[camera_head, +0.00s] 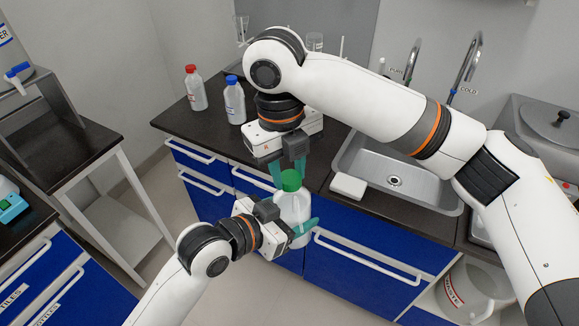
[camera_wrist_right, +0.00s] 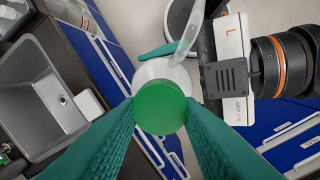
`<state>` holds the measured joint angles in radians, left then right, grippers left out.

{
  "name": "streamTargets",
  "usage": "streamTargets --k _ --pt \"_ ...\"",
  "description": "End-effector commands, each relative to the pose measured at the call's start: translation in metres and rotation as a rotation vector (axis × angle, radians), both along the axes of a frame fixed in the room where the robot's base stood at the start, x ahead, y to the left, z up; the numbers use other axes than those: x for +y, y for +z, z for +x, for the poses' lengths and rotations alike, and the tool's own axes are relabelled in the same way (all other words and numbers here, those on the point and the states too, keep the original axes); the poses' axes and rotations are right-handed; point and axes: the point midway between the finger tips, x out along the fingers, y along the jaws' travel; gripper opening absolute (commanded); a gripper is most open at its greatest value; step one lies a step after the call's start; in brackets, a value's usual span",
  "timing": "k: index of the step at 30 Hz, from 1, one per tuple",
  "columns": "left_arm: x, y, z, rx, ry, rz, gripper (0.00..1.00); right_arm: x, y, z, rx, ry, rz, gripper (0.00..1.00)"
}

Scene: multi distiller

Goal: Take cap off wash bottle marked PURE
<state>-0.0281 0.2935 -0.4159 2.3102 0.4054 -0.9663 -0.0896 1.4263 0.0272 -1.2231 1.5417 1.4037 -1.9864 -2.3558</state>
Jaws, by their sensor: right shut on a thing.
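A white wash bottle (camera_head: 292,206) with a green cap (camera_head: 291,180) is held upright in front of the counter. No PURE marking is readable on it. My left gripper (camera_head: 298,230) is shut around the bottle's body from the left. My right gripper (camera_head: 290,172) points down from above, with its teal fingers shut on the green cap. In the right wrist view the cap (camera_wrist_right: 160,107) sits between the fingertips, over the translucent bottle (camera_wrist_right: 163,73). I cannot tell whether there is a gap between cap and bottle.
A red-capped bottle (camera_head: 195,90) and a blue-capped bottle (camera_head: 234,102) stand on the dark counter (camera_head: 185,117) at the back left. A sink (camera_head: 398,185) with taps is to the right. A white block (camera_head: 348,187) lies at the sink's near-left corner. Drawer handles (camera_head: 370,258) stick out below.

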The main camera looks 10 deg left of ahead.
Motion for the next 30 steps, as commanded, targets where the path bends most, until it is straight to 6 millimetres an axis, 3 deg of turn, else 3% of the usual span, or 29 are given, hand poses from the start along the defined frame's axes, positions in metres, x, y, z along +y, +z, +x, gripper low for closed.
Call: streamTargets --k 5,14,15,18,26,30 --pt "-0.002 0.003 -0.002 -0.008 -0.007 -0.006 0.52 0.0 0.0 0.002 0.0 0.177 0.007 0.05" --pt "-0.002 0.003 -0.002 -0.007 -0.007 -0.005 0.52 0.0 0.0 0.002 0.001 0.196 0.008 0.04" --pt "-0.002 0.003 -0.002 -0.007 -0.007 -0.005 0.52 0.0 0.0 0.002 0.001 0.195 0.008 0.35" --pt "-0.002 0.003 -0.001 -0.007 -0.006 -0.005 0.52 0.0 0.0 0.001 0.002 0.195 0.008 0.51" --pt "-0.001 0.002 0.0 -0.004 -0.002 -0.003 0.52 0.0 0.0 0.0 0.004 0.197 0.008 0.54" --pt "0.0 0.002 0.0 -0.003 -0.001 -0.002 0.52 0.001 0.011 0.001 0.002 0.196 0.007 0.54"
